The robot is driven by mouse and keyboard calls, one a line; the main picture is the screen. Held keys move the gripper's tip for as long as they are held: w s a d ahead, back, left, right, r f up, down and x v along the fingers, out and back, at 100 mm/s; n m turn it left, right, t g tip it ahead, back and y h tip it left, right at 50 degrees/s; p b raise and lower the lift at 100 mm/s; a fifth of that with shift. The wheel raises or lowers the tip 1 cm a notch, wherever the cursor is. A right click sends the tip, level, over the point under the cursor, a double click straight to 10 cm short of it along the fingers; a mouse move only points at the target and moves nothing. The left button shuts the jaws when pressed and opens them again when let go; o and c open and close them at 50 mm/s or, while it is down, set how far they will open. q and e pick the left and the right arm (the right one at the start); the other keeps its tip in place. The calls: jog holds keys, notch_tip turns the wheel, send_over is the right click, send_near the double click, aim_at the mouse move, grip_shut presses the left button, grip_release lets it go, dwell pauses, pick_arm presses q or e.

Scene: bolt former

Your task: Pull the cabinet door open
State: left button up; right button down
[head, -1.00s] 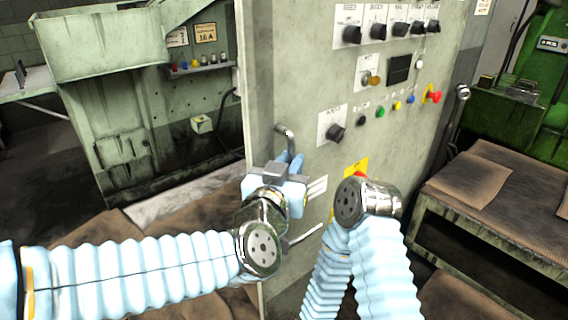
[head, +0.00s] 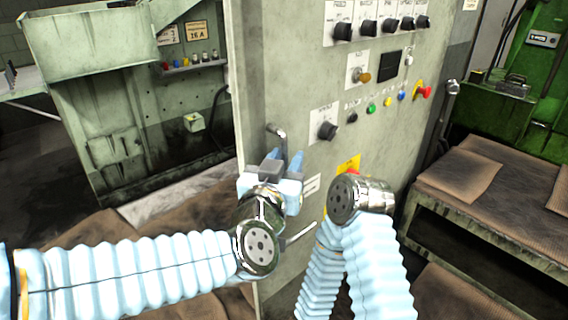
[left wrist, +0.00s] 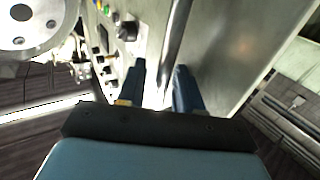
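The grey-green cabinet door (head: 300,90) carries knobs and buttons and stands in the middle of the head view. It looks shut, but its edge gap is not clear. Its metal bar handle (head: 280,142) is near the door's left edge; my left gripper hides the middle of it. My left gripper (head: 289,162) is at the handle. In the left wrist view its two blue fingers (left wrist: 160,80) are apart, with the handle bar (left wrist: 175,45) running toward the gap between them. Contact cannot be told. My right arm's wrist is right of the handle; its gripper is hidden.
A red button (head: 425,92) and black knobs (head: 343,31) stick out of the door. A brown-topped bench (head: 510,185) stands at the right, a green machine (head: 530,100) behind it. A pale green machine (head: 100,100) stands at the back left. Dark floor is open at far left.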

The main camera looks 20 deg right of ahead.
pick_arm(q)
jog(key=v, duration=1.3)
jog(key=shift+s+a+b, duration=0.2)
jog(key=shift+s+b, duration=0.15)
